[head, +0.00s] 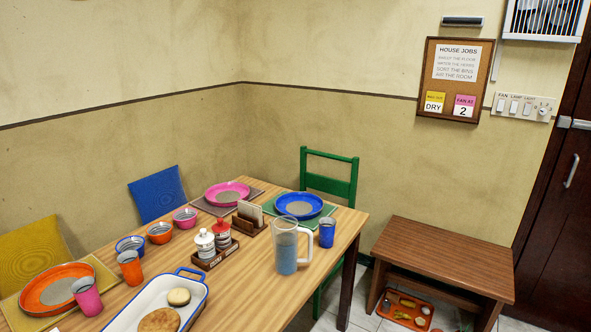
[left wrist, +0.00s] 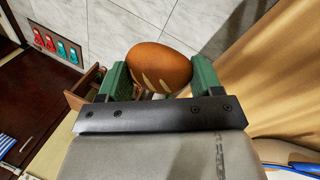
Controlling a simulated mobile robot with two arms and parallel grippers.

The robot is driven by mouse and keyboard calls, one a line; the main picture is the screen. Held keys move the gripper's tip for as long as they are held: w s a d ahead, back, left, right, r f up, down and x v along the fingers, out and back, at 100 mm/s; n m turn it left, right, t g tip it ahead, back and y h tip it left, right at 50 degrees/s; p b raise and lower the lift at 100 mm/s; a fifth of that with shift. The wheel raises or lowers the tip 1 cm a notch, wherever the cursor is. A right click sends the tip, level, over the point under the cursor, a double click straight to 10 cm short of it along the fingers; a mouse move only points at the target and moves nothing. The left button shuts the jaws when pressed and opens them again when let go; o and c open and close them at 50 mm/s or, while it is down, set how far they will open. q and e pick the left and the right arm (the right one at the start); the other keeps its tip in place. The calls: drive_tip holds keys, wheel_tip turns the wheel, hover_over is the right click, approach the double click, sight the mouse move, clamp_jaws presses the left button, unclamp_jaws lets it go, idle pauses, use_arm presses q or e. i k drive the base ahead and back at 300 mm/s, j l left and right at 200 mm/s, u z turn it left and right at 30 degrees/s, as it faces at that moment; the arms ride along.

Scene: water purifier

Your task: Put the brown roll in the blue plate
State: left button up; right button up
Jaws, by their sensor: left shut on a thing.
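The brown roll (left wrist: 160,62) is an oval bread with pale slashes on its crust. In the left wrist view it sits between the green fingers of my left gripper (left wrist: 159,75), which is shut on it. The blue plate (head: 283,207) lies on a green mat at the far right part of the table, with a greyish centre and nothing on it. Neither gripper shows in the head view, so I cannot tell there how far the roll is from the plate. My right gripper is in neither view.
A clear pitcher (head: 286,250) and a blue cup (head: 327,232) stand in front of the blue plate. A napkin holder (head: 249,217) stands to its left. A white blue-rimmed tray (head: 133,311) with breads lies at the near edge. A wooden bench (head: 446,256) stands right.

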sight(299, 208)
drive_tip(key=i+l+u, duration=0.1)
drive_tip(key=i+l, duration=0.2)
drive_tip(key=i+l+u, duration=0.15)
drive_tip(key=i+l, duration=0.15)
drive_tip(key=i+l+u, duration=0.1)
drive_tip(key=i+l, duration=0.15)
drive_tip(key=l, duration=0.25)
drive_tip(key=i+l+u, duration=0.15)
drive_tip(key=l, duration=0.3)
drive_tip(key=i+l+u, duration=0.1)
drive_tip(key=i+l, duration=0.25)
drive_tip(key=l, duration=0.1)
